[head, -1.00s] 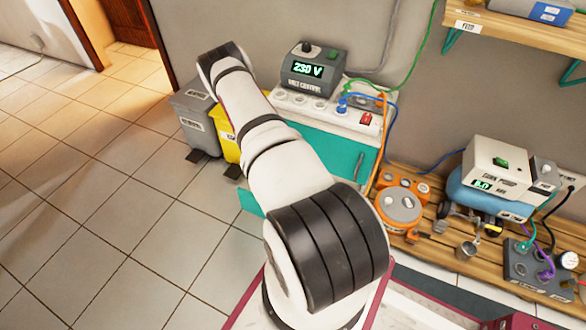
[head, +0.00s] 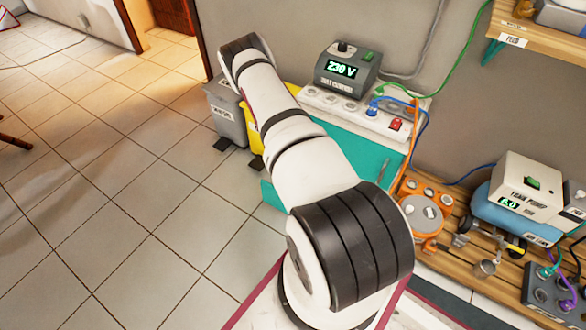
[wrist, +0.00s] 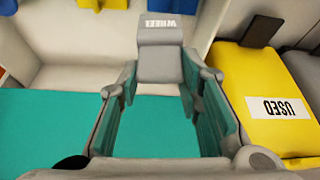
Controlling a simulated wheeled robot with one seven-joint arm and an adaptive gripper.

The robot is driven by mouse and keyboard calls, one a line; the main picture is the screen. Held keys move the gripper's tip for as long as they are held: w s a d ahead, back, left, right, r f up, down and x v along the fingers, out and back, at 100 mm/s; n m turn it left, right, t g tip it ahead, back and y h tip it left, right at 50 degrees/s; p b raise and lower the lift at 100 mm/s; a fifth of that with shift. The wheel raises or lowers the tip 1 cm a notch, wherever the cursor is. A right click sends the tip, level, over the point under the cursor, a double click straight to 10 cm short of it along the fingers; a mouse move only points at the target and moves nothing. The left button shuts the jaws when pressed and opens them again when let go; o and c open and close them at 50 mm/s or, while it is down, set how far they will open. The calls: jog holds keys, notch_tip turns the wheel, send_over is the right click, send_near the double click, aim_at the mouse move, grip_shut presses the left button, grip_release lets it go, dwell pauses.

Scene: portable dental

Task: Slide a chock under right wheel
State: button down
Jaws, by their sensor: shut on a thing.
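My gripper (wrist: 158,80) shows in the wrist view with its two teal-lined fingers on either side of a grey block, the chock (wrist: 160,65). The chock has a white label reading WHEEL, upside down in the picture. The fingers are shut on it. In the head view my arm reaches away toward the wall, and its far end hides the gripper and chock.
A yellow bin (wrist: 258,85) marked USED stands right of the gripper in the wrist view. A wooden bench (head: 500,275) with devices is at right. Tiled floor (head: 110,190) is open at left.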

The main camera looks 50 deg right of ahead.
jog(key=shift+r+p, duration=0.4)
jog(key=shift+r, duration=0.6)
